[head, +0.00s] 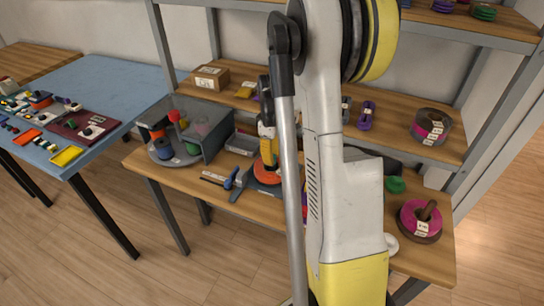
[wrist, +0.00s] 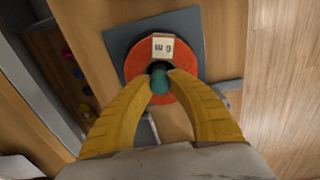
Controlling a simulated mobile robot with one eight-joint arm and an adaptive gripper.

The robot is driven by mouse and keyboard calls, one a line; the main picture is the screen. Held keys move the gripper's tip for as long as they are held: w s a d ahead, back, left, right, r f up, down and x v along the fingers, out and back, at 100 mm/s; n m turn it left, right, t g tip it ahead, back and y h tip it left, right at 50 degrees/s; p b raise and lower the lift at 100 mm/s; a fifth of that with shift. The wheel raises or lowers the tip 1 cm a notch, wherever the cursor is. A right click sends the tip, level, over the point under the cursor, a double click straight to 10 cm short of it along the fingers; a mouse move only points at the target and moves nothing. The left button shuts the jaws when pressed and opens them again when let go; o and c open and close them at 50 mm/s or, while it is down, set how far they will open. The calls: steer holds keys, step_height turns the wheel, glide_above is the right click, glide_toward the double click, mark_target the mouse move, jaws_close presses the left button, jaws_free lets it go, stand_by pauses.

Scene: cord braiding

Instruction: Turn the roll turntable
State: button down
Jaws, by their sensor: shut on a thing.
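In the wrist view, the yellow fingers (wrist: 160,72) are shut on a teal knob (wrist: 160,84) at the disc's middle. A pale "6 m" label (wrist: 162,47) lies on the orange disc (wrist: 134,65). The turntable cannot be made out in the wrist view.
The grey cover (head: 212,122) forms a wall behind and right of the turntable. A blue-handled tool (head: 230,181) lies on the bench front. My arm hides the bench middle. A magenta roll (head: 420,219) is at the right. Shelves (head: 400,142) rise behind.

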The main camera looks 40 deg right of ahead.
steer(key=shift+m+p, duration=0.3)
steer(key=shift+m, duration=5.5)
steer(key=shift+m+p, duration=0.35)
steer(key=shift+m, duration=4.95)
steer(key=shift+m, duration=0.6)
steer(key=c, duration=1.2)
jaws_free()
steer(key=shift+d, duration=0.1)
